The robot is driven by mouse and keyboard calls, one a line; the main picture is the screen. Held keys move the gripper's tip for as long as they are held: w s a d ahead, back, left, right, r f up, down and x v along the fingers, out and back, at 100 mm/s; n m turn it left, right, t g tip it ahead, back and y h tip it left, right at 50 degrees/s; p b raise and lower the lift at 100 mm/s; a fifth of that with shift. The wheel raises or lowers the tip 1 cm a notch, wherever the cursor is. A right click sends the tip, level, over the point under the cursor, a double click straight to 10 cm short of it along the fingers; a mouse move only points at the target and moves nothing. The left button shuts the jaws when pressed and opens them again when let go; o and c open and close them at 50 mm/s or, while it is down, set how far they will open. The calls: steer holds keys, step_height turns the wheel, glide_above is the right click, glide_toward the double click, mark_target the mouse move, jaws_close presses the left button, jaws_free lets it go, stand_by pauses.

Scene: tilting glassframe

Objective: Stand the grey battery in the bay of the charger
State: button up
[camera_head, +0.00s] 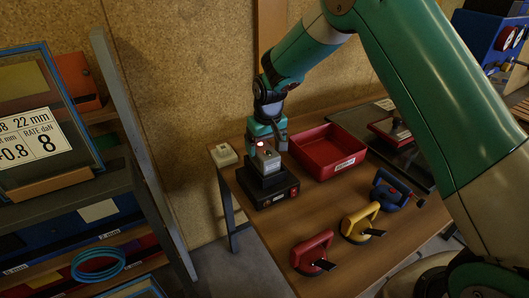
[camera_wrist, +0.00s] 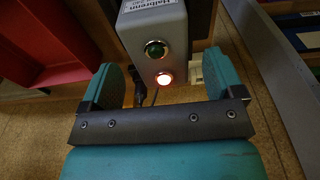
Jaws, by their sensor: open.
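The grey battery (camera_head: 266,164) stands upright in the black charger (camera_head: 268,192), its lower part hidden by the charger's raised walls. In the wrist view the battery (camera_wrist: 153,30) shows a label, a dark green button or lamp and a glowing red lamp. My gripper (camera_head: 268,136) is right above the battery in the head view, pointing down. In the wrist view my gripper (camera_wrist: 165,85) is open, with a teal finger on each side of the battery's end and a visible gap to the fingers. How fully the battery is seated is hidden.
A red tray (camera_head: 326,172) stands just right of the charger. Red (camera_head: 312,250), yellow (camera_head: 358,223) and blue (camera_head: 392,190) handled tools sit towards the front and right of the table. A small white box (camera_head: 223,155) is at the back left corner. A shelf stands left.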

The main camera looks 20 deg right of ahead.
step_height(320, 180, up, 9)
steer(key=s, duration=0.1)
steer(key=s+a+r+n+y, duration=0.1)
steer(key=s+a+r+n, duration=0.1)
steer(key=s+r, duration=0.55)
steer(key=s+a+r+n+y, duration=0.1)
steer(key=s, duration=1.2)
steer(key=s+a+n+g+y, duration=0.1)
steer(key=s+y, duration=0.1)
steer(key=s, duration=1.1)
steer(key=shift+s+a+r+n+b, duration=0.15)
steer(key=shift+a+r+n+b, duration=0.2)
steer(key=shift+a+n+b, duration=0.05)
